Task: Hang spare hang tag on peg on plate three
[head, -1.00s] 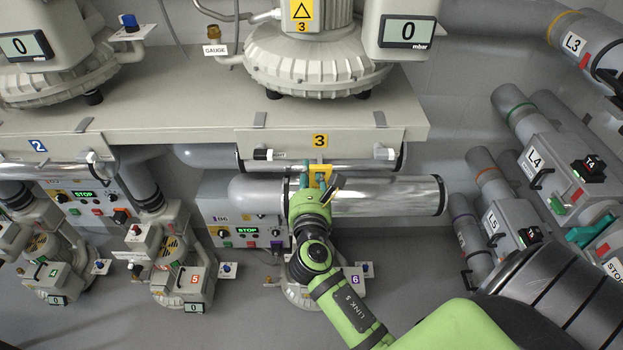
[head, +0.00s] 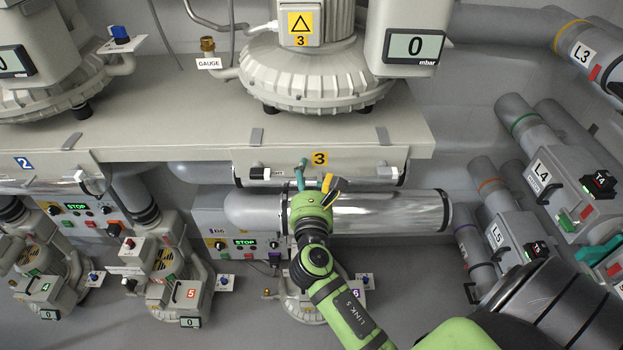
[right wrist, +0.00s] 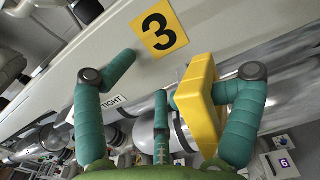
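The yellow tag (head: 328,182) is a tilted, frame-like piece below the number 3 label (head: 319,159) on plate three (head: 350,160). In the right wrist view the tag (right wrist: 205,100) sits around or against the right-hand teal finger, whose tip shows at its left side. My right gripper (right wrist: 152,80) has its teal fingers spread apart, with the left-hand finger clear of the tag. In the head view the right gripper (head: 314,177) is just in front of the plate. I cannot make out a peg, or whether the tag touches one. My left gripper is not in view.
A silver pipe (head: 390,210) runs just below the plate. A shelf (head: 200,120) with blowers is above. Grey pipes and box L4 (head: 555,180) stand at right.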

